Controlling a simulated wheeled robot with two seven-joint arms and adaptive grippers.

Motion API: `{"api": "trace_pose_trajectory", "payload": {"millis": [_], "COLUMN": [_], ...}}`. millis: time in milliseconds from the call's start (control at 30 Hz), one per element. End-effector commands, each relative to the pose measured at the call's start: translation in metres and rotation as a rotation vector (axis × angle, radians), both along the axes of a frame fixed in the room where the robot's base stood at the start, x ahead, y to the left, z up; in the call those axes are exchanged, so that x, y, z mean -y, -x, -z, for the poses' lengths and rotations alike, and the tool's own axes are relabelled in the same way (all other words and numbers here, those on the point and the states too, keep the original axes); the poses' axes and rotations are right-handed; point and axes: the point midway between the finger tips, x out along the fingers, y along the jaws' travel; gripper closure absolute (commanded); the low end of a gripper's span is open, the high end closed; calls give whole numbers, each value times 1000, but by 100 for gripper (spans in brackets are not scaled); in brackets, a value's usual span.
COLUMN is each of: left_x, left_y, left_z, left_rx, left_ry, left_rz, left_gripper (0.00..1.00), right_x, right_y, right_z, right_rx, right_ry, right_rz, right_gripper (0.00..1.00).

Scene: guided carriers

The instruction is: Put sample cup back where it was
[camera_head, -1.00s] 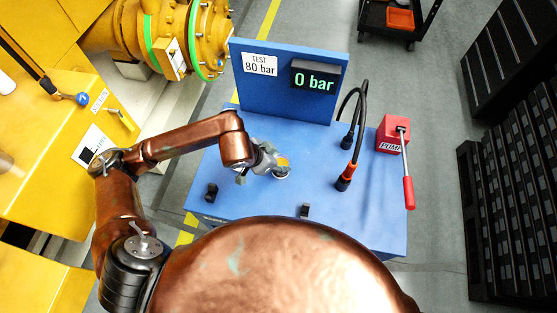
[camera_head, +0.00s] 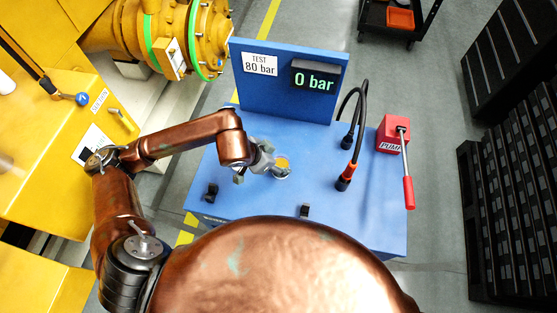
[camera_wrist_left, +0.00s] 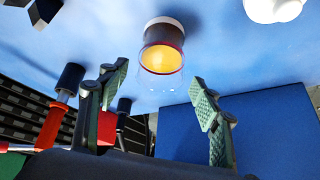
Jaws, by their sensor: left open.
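The sample cup (camera_head: 282,168) is small and clear, with orange-yellow contents. It stands on the blue bench top left of the middle. In the left wrist view the cup (camera_wrist_left: 163,52) shows ahead of the fingers, with a dark band and a pale end. My left gripper (camera_head: 257,171) is open just left of the cup. In the left wrist view its two fingers (camera_wrist_left: 160,88) are wide apart with nothing between them, and the cup is beyond their tips. My right gripper is not in view.
The blue bench (camera_head: 320,205) carries a display panel (camera_head: 290,85) reading 0 bar, black hoses (camera_head: 357,140), a red pump (camera_head: 391,135) with a lever, and small black blocks (camera_head: 305,210). Yellow machinery (camera_head: 60,130) stands left. Bare bench top lies right of the cup.

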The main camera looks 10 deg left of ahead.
Motion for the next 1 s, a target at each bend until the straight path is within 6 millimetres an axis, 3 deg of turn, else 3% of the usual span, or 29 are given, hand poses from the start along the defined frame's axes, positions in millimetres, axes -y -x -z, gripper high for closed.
{"api": "trace_pose_trajectory", "payload": {"millis": [300, 500, 1000], "left_x": [-22, -31, -34], "left_y": [27, 40, 46], "left_z": [-57, -83, -92], "left_rx": [5, 2, -1], "left_ry": [-4, -3, 0], "left_rz": [1, 0, 1], "left_gripper": [41, 41, 41], "right_x": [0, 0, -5], "right_y": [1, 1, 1], "right_z": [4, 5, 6], "right_rx": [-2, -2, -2], "right_ry": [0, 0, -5], "right_rz": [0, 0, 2], "right_gripper": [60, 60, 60]}}
